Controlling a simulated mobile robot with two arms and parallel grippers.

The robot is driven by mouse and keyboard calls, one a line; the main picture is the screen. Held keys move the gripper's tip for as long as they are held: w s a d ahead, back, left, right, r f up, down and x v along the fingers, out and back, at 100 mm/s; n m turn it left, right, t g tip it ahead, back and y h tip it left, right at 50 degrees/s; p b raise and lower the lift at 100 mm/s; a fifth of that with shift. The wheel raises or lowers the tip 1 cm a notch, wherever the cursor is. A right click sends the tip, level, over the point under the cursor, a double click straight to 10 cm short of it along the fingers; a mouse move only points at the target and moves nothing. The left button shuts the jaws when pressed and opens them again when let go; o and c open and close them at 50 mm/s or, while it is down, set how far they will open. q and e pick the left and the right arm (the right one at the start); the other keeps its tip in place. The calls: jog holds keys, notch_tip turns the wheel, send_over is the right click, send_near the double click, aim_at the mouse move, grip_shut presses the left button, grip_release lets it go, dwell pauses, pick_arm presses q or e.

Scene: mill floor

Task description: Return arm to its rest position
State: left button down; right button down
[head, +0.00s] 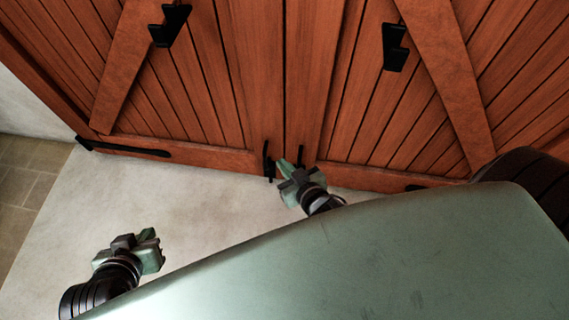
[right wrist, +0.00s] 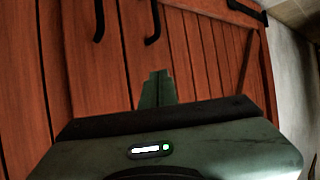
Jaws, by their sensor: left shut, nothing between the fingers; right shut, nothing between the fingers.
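My left gripper (head: 154,250) is at the lower left in the head view, over the pale floor and apart from the doors. It is shut and empty. My right gripper (head: 285,168) is near the middle of the head view, in front of the lower part of the wooden doors, close to the black handles. In the right wrist view its green fingers (right wrist: 157,88) are together with nothing between them. I cannot tell from the pictures whether the fingertips touch the door.
Reddish wooden double doors (head: 240,80) fill the top, with a left black handle (head: 268,162), a right black handle (head: 301,155) and black brackets (head: 170,24). My own green body covers the lower right. The pale floor (head: 210,210) at lower left is clear.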

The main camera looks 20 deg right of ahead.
dwell(0.6)
